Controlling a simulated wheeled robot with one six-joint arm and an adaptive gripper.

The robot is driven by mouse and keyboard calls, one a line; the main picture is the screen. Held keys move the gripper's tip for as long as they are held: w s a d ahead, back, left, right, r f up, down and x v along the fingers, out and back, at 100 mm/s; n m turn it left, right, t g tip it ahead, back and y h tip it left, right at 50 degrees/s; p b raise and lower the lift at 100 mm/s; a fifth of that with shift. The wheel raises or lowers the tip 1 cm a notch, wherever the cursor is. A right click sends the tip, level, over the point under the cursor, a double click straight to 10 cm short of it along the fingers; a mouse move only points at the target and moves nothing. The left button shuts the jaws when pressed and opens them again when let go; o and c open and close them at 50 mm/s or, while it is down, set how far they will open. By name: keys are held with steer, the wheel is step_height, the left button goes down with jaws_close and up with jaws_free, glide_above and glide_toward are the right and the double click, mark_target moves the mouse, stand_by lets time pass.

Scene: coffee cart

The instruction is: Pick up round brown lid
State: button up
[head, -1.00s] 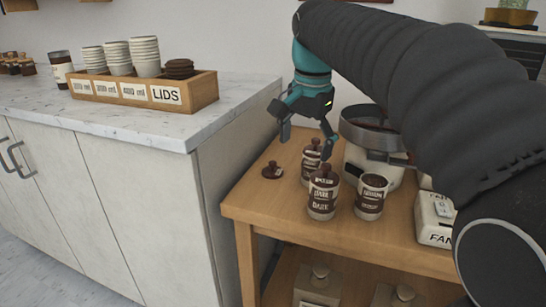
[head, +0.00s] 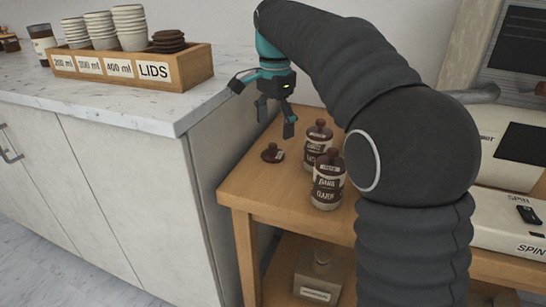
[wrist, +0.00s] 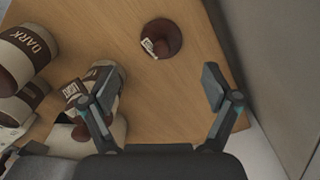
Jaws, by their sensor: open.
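The round brown lid (head: 272,153) lies on the wooden table near its left edge, with a knob and a small white label. In the wrist view the lid (wrist: 160,40) is near the top centre, beyond the fingertips and apart from them. My gripper (head: 275,115) is open and empty, above the table and over the lid's area. In the wrist view my gripper (wrist: 158,88) has its fingers spread wide, with bare wood between them.
A jar marked DARK (head: 328,180) and another lidded jar (head: 317,140) stand right of the lid. In the wrist view a jar marked LIGHT (wrist: 98,88) is close beside the left finger. A counter holds a LIDS box (head: 195,68).

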mark_target(273, 144)
steer(key=shift+s+a+f+b, duration=0.15)
steer(key=shift+f+b, duration=0.15)
steer(key=shift+f, duration=1.25)
steer(key=shift+w+a+f+b, duration=0.1)
steer(key=shift+f+b, duration=0.15)
steer(key=shift+f, duration=1.3)
steer(key=c, duration=1.1)
